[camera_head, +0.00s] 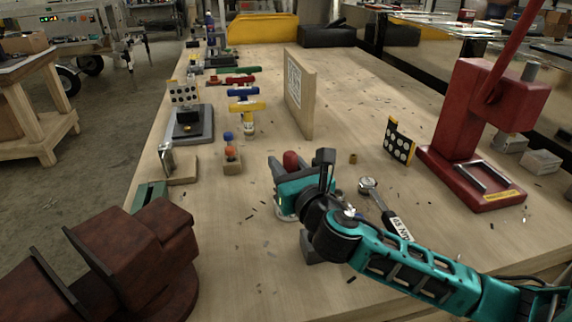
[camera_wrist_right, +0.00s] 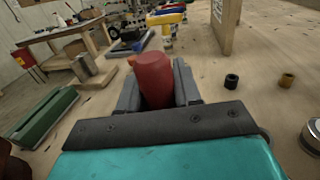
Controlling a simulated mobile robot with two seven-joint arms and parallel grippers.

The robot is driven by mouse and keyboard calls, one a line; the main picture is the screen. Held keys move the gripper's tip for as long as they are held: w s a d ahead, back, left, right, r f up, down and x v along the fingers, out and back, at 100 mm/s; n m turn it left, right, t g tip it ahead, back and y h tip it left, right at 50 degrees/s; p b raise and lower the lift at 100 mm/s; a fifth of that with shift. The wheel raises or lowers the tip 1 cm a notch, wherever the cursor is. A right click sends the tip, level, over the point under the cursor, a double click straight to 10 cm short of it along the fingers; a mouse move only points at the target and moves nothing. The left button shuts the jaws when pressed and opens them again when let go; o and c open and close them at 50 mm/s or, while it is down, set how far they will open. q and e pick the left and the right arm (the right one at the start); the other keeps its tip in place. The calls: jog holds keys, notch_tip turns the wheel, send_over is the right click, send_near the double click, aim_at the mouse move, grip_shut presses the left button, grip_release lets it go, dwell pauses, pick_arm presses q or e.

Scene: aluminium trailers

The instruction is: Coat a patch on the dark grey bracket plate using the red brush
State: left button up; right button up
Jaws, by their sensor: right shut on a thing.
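My right gripper (camera_head: 298,172) is low over the middle of the wooden bench, shut on the red brush (camera_head: 290,160). In the right wrist view the brush (camera_wrist_right: 155,76) shows as a rounded red end between the two grey fingers (camera_wrist_right: 158,92); its bristles are hidden. A dark grey plate (camera_head: 201,134) with a black block and a dotted card lies farther off to the left; it looks like the bracket plate, but I cannot be sure. It shows partly in the right wrist view (camera_wrist_right: 118,50). The brush is well apart from it. My left gripper is out of view.
A rusty brown vise (camera_head: 125,250) fills the near left, beside a green block (camera_head: 151,194). A metal angle on wood (camera_head: 180,168) and an orange bottle (camera_head: 230,152) stand left. An upright wooden board (camera_head: 301,98) stands ahead.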

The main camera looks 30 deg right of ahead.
dwell(0.6)
jog(key=shift+f, duration=0.35)
jog(key=shift+f+b, duration=0.15)
jog(key=shift+b, duration=0.15)
dwell(0.3)
jog(key=shift+s+f, duration=0.1)
jog(key=shift+f, duration=0.15)
dwell(1.3)
notch_tip(320, 180, up, 7)
jog(key=p, duration=0.6)
jog(key=shift+r+p, duration=0.2)
jog(key=shift+p, duration=0.2)
dwell(0.3)
